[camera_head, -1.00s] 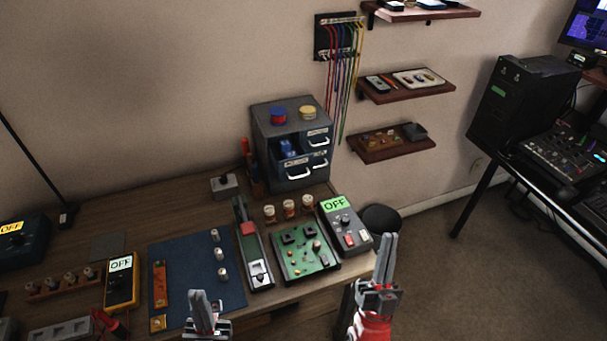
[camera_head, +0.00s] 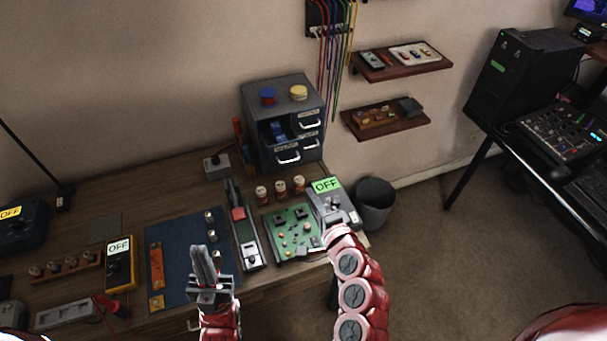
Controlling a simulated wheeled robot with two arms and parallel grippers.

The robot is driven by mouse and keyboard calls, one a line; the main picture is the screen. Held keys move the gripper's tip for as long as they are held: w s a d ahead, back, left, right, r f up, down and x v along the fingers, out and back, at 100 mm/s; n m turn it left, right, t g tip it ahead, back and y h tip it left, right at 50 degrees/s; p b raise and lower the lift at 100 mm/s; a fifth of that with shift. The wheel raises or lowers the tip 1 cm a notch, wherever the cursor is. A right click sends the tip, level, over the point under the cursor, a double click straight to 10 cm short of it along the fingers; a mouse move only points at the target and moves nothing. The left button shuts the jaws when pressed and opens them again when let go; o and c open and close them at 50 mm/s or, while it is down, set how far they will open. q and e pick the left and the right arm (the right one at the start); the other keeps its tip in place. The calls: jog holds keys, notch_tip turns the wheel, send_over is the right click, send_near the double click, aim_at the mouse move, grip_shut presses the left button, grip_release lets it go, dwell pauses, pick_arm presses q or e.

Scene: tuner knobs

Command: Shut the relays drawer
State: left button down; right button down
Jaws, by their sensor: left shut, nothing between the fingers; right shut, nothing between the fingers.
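The drawer cabinet (camera_head: 259,100) is dark grey-blue and stands at the back right of the bench. Its lower-left drawer (camera_head: 288,155) sticks out toward me, with a pale handle and blue parts showing inside; its label is too small to read surely. Two smaller drawers with handles sit on the right and look closer to flush. My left gripper (camera_head: 205,262) is shut and empty, pointing up over the blue mat's front. My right gripper (camera_head: 337,208) is shut and empty in front of the grey OFF box, below and right of the cabinet, apart from the drawer. Its fingers are hard to make out.
The grey box with a green OFF display (camera_head: 327,185), a green circuit board (camera_head: 292,240) and several small jars stand before the cabinet. A long slider unit (camera_head: 247,240) lies left of the board. A bin (camera_head: 374,204) stands right of the bench. Wall shelves (camera_head: 386,122) hang right.

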jog(key=p+x, duration=0.5)
jog(key=x, duration=0.8)
jog(key=shift+w, duration=0.3)
jog(key=shift+d, duration=0.1)
